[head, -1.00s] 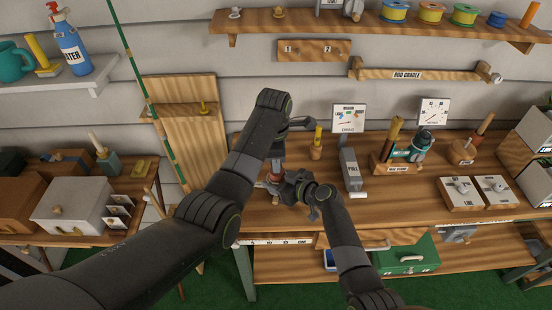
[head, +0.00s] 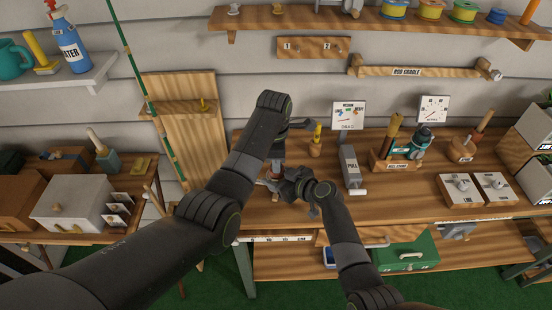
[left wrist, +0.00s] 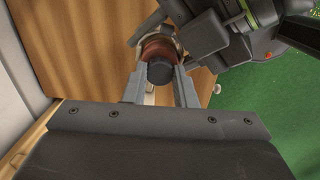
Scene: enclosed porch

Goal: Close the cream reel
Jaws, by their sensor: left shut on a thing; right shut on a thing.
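My left gripper (head: 277,168) is low over the bench in the head view. In the left wrist view its two fingers (left wrist: 161,78) are shut on a reddish-brown round piece (left wrist: 154,50) with a dark round end facing the camera. A pale, cream-looking rim (left wrist: 139,37) shows just beyond this piece; it may be part of the cream reel, but most of it is hidden. My right gripper (head: 270,184) is close beside, low at the same spot and shut; my arms hide what it holds. It also shows dark at the upper right of the left wrist view.
A grey PULL block (head: 350,170) and a wooden stand with a teal reel (head: 412,147) are right of my grippers on the bench. Two white switch plates (head: 461,189) lie farther right. A tall rod (head: 150,105) leans at the left. Bare bench lies front right.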

